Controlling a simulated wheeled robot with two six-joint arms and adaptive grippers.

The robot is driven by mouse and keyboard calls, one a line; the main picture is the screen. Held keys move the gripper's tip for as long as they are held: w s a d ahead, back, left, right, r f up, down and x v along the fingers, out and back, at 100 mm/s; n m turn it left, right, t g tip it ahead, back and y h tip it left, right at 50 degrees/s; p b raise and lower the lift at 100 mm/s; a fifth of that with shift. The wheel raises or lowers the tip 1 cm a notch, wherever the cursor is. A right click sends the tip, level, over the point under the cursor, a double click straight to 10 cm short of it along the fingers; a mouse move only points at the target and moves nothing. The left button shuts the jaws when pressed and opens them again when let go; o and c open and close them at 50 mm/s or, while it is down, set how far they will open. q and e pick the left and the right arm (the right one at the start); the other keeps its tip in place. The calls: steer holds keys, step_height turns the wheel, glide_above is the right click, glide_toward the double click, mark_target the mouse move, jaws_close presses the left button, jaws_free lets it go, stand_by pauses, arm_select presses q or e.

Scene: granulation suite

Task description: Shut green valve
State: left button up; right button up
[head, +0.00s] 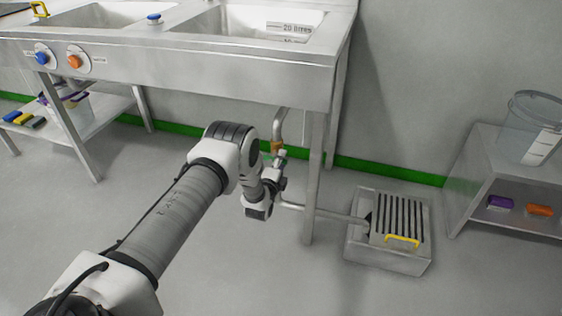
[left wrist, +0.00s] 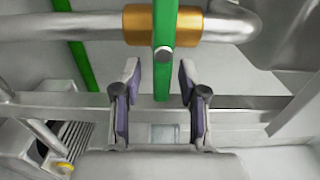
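The green valve has a brass body (head: 277,147) on the bent pipe under the sink. In the left wrist view, its brass body (left wrist: 138,25) is at the top, and its green lever (left wrist: 164,75) lies across the pipe. My left gripper (head: 279,165) is just below the valve. In the left wrist view, the left gripper (left wrist: 161,90) is open, with one dark-padded finger on each side of the lever. A gap shows between each finger and the lever. In the head view my wrist and gripper partly hide the lever. My right gripper is not in view.
The steel sink unit (head: 180,66) overhangs the valve, with a leg (head: 315,190) close to its right. A low pipe (head: 322,212) runs to a grated drain box (head: 388,265). A steel shelf (head: 490,165) stands at the right. The floor in front is clear.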

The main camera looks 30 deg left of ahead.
arm_select(q)
steer(key=v, duration=1.2)
steer(key=shift+r, duration=0.1)
